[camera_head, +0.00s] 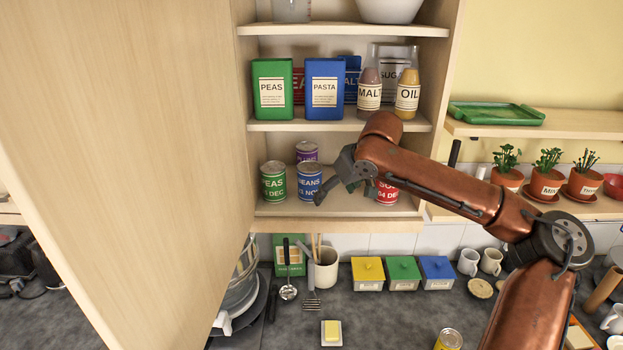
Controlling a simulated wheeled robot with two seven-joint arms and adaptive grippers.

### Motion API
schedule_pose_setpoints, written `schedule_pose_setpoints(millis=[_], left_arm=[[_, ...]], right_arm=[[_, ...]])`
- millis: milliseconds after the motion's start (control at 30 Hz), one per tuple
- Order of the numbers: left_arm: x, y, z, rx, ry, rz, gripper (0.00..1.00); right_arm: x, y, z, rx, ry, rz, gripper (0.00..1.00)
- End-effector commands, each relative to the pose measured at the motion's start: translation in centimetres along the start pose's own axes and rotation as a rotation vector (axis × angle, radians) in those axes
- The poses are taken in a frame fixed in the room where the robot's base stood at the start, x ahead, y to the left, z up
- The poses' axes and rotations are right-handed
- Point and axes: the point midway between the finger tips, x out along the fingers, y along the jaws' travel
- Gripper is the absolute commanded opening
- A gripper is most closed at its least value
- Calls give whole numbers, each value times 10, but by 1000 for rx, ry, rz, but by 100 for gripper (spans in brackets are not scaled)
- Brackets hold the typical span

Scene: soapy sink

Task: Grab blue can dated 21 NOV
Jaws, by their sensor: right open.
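A blue can (309,182) labelled BEANS, with a date line that seems to read 21 NOV, stands upright on the lowest cupboard shelf (280,208). A green PEAS can (273,182) stands left of it and a purple can (306,152) behind it. A red can (387,192) stands to the right, partly hidden by my right arm. My right gripper (338,190) is open, just right of the blue can, with one finger close in front of the can's right edge. I cannot tell whether it touches. My left gripper is not in view.
The open cupboard door (130,140) fills the left side. The shelf above holds boxes such as PEAS (272,88) and PASTA (324,88), and bottles. Below, the counter holds a utensil pot (326,269), coloured boxes (403,273) and a butter dish (331,333).

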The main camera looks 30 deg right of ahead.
Motion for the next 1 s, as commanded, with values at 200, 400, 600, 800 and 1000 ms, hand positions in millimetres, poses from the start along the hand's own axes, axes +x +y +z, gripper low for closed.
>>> schedule_pose_setpoints(millis=[200, 400, 600, 800, 1000], left_arm=[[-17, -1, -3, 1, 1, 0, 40], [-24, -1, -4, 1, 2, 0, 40], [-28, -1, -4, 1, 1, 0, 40], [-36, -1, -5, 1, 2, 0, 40], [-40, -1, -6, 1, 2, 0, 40]], right_arm=[[25, -8, -44, -10, -1, -6, 72], [41, -7, -66, -9, -2, -5, 72], [48, -7, -76, -10, -2, -4, 72], [77, -5, -76, -9, -4, -1, 72], [97, -4, -77, -8, -1, -2, 72]])
